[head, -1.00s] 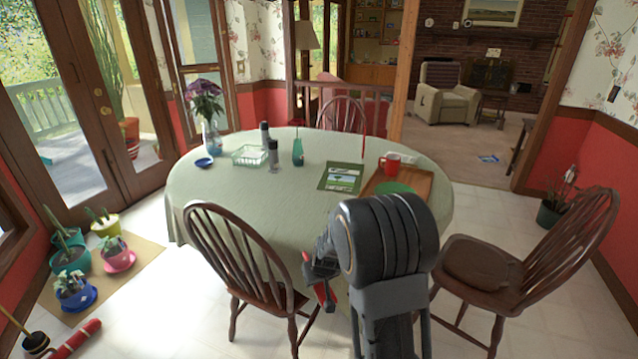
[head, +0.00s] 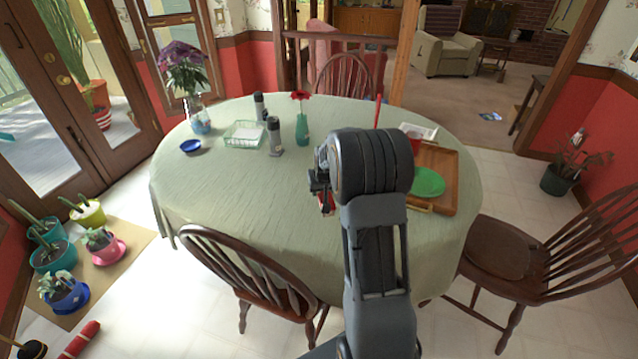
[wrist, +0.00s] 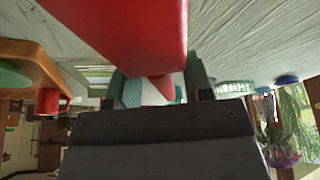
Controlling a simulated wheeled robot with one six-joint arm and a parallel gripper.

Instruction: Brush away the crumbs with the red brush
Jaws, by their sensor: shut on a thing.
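My gripper (head: 322,185) is above the round table near its middle, partly hidden behind my arm in the head view. In the wrist view, my gripper (wrist: 158,88) has its two dark fingers on either side of a red brush (wrist: 125,25), which it holds. The brush looms large and runs out of the top of that picture. A small red part of the brush (head: 327,204) shows below the gripper in the head view. Its bristles cannot be made out. No crumbs can be made out on the pale green tablecloth (head: 235,195); my arm hides part of it.
A wooden tray (head: 447,165) with a green plate (head: 428,182) and red mug (head: 412,143) lies right of my arm. A teal vase (head: 302,131), dark shakers, a basket (head: 243,133) and flowers stand behind left. Chairs (head: 250,265) flank the near side. The cloth's left front is clear.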

